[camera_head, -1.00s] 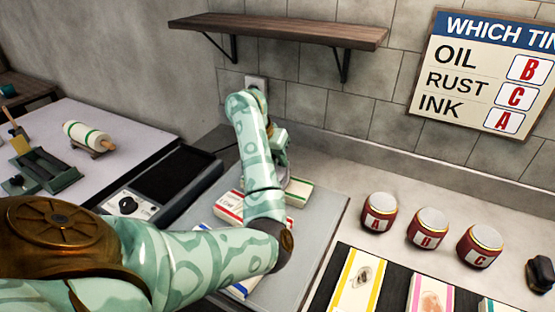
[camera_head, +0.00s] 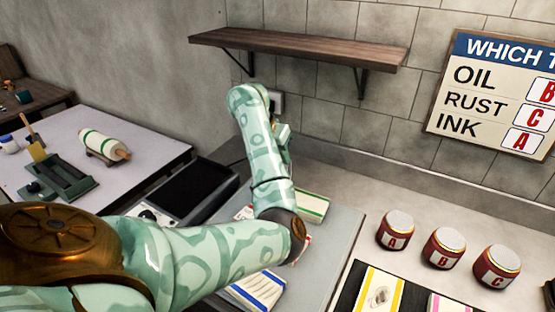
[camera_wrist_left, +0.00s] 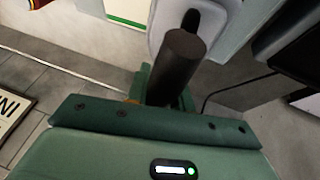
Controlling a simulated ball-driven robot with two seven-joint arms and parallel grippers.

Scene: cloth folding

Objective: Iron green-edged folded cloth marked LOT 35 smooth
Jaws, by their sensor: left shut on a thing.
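The green-edged folded cloth (camera_head: 313,207) lies flat on the grey board, right of my left forearm in the head view. Its lot mark is not readable. A green-edged piece of it also shows at the top of the left wrist view (camera_wrist_left: 127,12). My left gripper (camera_head: 281,140) is beyond the cloth, near the wall, partly hidden by my arm. In the left wrist view it is shut on a dark round handle (camera_wrist_left: 180,65), with a pale grey body (camera_wrist_left: 219,28) beside it, apparently the iron. The iron's sole is hidden. My right gripper is not in view.
A blue-striped cloth (camera_head: 258,289) lies at the board's near end; other cloths are mostly hidden by my arm. Jars A (camera_head: 394,230), B (camera_head: 443,248) and C (camera_head: 496,267) stand right. A dark-topped unit (camera_head: 193,190) is left, a shelf (camera_head: 300,48) above.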

